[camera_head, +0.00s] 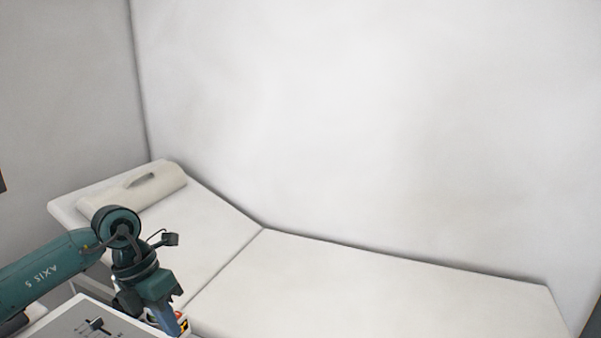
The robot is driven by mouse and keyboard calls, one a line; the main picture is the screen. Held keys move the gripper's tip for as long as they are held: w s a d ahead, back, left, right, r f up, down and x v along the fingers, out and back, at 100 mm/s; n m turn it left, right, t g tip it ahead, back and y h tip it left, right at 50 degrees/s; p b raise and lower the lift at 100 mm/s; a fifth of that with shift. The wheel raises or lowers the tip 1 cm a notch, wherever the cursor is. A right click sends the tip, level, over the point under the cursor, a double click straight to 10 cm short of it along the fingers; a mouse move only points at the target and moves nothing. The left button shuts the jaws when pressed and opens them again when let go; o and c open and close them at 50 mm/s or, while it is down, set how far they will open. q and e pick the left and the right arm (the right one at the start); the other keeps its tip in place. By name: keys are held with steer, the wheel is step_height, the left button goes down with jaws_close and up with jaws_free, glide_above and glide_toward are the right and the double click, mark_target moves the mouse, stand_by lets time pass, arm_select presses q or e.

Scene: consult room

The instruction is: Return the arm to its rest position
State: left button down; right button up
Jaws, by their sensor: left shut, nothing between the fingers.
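My left arm (45,272) comes in from the left, teal with dark joints. It bends down at the wrist, and my left gripper (172,322) hangs at the bottom of the view, shut and empty. It points down beside the edge of a light-topped surface (70,325) in the near left corner. A small colourful thing shows partly behind the gripper, too small to make out. My right gripper is not in view.
A white examination couch (390,290) with a raised head end and a pale pillow (130,193) stands along the wall behind the arm. Its flat part is bare. Plain walls (370,110) close off the back and left.

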arm_select(q)
steer(key=s+d+r+n+t+h, duration=0.15)
steer(key=s+d+n+h, duration=0.25)
steer(key=d+h, duration=0.55)
steer(key=s+d+n+t+h, duration=0.3)
steer(key=d+h, duration=0.4)
steer(key=d, duration=0.6)
steer(key=w+a+f+n+t+y, duration=0.1)
steer(key=a+f+n+t+y, duration=0.4)
steer(key=n, duration=0.6)
steer(key=w+a+f+n+t+y, duration=0.1)
steer(key=a+f+n+t+y, duration=0.15)
steer(key=n+t, duration=0.6)
steer(key=s+a+f+n+g+y, duration=0.3)
steer(key=s+f+n, duration=0.3)
steer(key=f, duration=0.2)
steer(key=s+a+f+n+g+y, duration=0.3)
steer(key=s+f+n+y, duration=0.2)
steer(key=f, duration=0.4)
steer(key=shift+s+a+n+g+y, duration=0.4)
steer(key=shift+s+n, duration=0.15)
steer(key=shift+s, duration=0.2)
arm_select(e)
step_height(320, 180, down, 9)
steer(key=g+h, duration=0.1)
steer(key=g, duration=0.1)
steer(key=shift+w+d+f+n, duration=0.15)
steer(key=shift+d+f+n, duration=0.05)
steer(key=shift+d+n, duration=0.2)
